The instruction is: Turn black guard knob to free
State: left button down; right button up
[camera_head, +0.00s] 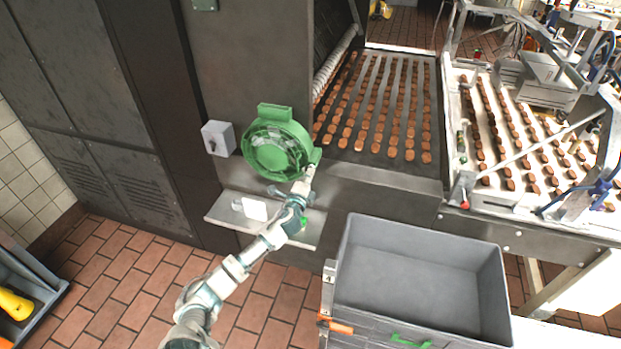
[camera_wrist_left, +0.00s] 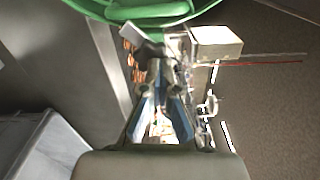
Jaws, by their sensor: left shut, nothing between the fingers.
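A round green guard (camera_head: 278,145) with a clear window is on the grey machine wall in the head view. Its green rim (camera_wrist_left: 150,10) crosses the top of the left wrist view. My left gripper (camera_head: 309,172) is at the guard's lower right edge; in the wrist view its fingers (camera_wrist_left: 157,70) are shut and empty. A dark, blurred part (camera_wrist_left: 150,48) lies at the fingertips; I cannot tell whether it is the black guard knob or whether they touch it. A grey box (camera_head: 218,138) with a small dark spot is left of the guard. My right gripper is not in view.
A metal shelf (camera_head: 225,212) holding a white block (camera_head: 254,209) is below the guard. A large grey bin (camera_head: 350,270) stands right of my arm. A conveyor (camera_head: 345,150) with rows of brown biscuits is to the right. The tiled floor at lower left is mostly clear.

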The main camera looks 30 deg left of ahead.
pick_arm(q)
jog(key=n, duration=0.6)
jog(key=n+p, duration=0.1)
jog(key=n, duration=0.3)
jog(key=shift+a+r, duration=0.25)
jog(key=shift+a, duration=0.15)
jog(key=shift+n, duration=0.3)
jog(key=c, duration=1.9)
grip_release()
jog(key=shift+d, duration=0.1)
